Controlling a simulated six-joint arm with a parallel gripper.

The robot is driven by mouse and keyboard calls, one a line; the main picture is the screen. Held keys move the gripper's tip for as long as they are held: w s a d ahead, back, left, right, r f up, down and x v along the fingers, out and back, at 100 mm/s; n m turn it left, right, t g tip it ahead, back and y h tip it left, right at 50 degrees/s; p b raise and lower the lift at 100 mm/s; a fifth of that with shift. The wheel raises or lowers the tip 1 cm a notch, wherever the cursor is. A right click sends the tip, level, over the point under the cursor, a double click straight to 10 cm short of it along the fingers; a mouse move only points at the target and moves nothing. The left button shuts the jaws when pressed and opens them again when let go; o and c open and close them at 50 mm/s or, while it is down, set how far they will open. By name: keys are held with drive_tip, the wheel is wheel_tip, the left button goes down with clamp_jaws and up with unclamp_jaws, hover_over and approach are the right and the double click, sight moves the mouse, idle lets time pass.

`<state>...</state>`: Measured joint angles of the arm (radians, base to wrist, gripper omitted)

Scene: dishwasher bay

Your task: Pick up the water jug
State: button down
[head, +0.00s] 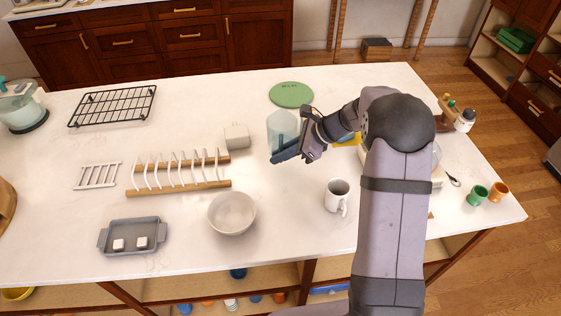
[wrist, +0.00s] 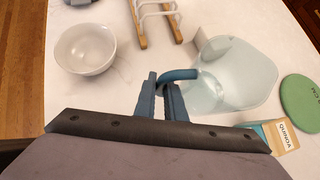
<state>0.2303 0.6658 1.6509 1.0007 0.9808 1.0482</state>
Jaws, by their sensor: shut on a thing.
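The water jug (head: 281,128) is a clear, bluish vessel with a blue handle, near the middle of the white counter in the head view. In the wrist view the jug (wrist: 236,72) shows at upper right, with its handle (wrist: 180,75) reaching toward my fingers. My gripper (head: 290,152) is at the jug's near right side in the head view. In the wrist view my gripper (wrist: 162,88) has its blue fingers closed around the handle. I cannot tell whether the jug's base touches the counter. My arm covers part of the counter's right side.
A white bowl (head: 232,214), a white mug (head: 337,195) and a wooden plate rack (head: 180,188) stand nearby. A green round board (head: 291,95) lies behind the jug. A quinoa box (wrist: 282,136) is close to the jug.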

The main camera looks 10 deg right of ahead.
sight(280, 144)
drive_tip(key=shift+r+b, duration=0.45)
drive_tip(key=shift+r, duration=1.55)
